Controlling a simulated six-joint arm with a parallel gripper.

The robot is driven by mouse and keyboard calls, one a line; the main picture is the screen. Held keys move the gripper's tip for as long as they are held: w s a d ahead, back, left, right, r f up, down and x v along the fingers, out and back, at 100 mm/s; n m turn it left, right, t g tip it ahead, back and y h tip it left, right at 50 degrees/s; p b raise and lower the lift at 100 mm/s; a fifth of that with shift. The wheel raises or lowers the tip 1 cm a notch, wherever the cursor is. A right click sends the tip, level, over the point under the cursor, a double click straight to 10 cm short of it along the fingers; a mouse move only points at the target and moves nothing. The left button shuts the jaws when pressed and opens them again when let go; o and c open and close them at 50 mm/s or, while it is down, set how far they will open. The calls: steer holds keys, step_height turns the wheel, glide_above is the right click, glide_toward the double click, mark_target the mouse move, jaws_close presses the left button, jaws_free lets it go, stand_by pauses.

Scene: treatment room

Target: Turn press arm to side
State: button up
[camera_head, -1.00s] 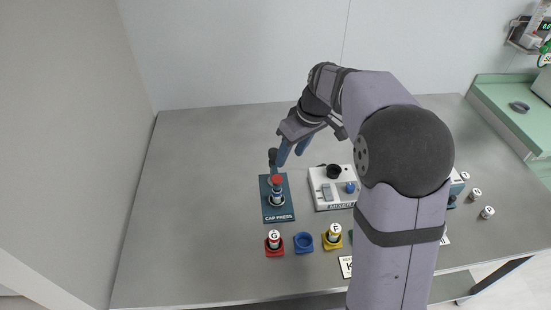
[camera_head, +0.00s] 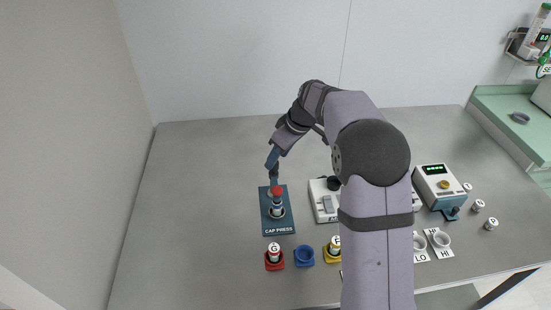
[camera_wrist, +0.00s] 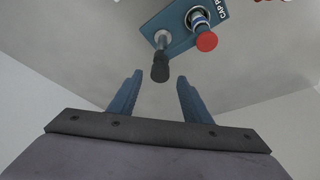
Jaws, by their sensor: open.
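The cap press (camera_head: 267,221) is a dark blue plate labelled CAP PRESS on the grey table. In the wrist view its plate (camera_wrist: 178,45) shows a metal post with a black knob (camera_wrist: 160,70) on top. A vial with a red cap (camera_head: 277,191) stands on the plate beside the post; the red top also shows in the wrist view (camera_wrist: 207,42). Whether the press arm overlies the vial is unclear. My gripper (camera_head: 273,161) is above the plate's back end. In the wrist view my gripper (camera_wrist: 157,85) is open and empty, with the black knob ahead between its blue fingers, not visibly touching.
The mixer (camera_head: 322,205) stands close right of the press, partly behind my arm. In front are a red holder with vial G (camera_head: 273,253), an empty blue holder (camera_head: 304,256) and a yellow holder. A box with a green display (camera_head: 436,185) is farther right. The table's left side is clear.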

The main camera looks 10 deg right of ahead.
mark_target(275, 180)
steer(key=shift+p+x, duration=0.3)
steer(key=shift+x, duration=1.15)
jaws_close()
